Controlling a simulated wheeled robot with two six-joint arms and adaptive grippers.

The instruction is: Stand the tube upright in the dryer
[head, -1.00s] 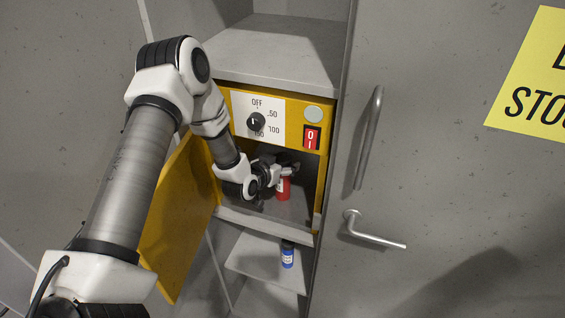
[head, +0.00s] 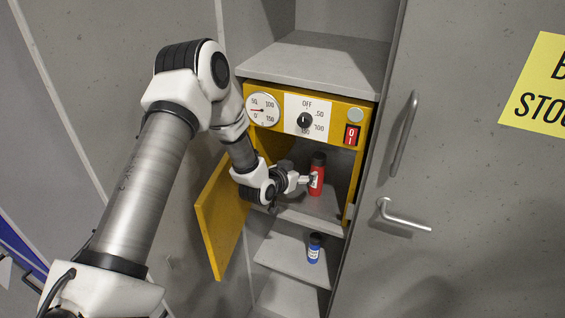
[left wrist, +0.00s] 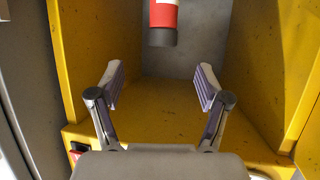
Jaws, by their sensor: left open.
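The red tube (head: 316,182) with a black cap and white label stands upright on the floor of the yellow dryer (head: 338,102), inside its open chamber. My left gripper (head: 307,180) is just left of the tube in the head view, at the chamber's mouth. In the left wrist view, the gripper (left wrist: 160,87) is open and empty. There the tube (left wrist: 163,14) shows at the top edge, beyond the fingertips and apart from them, cut off by the frame. My right gripper is not in view.
The dryer's yellow door (head: 222,222) hangs open at the left, beside my arm. A blue bottle (head: 314,247) stands on the shelf below. The dial (head: 304,120) and red switch (head: 352,135) are above the chamber. A grey door with handles (head: 404,135) is at the right.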

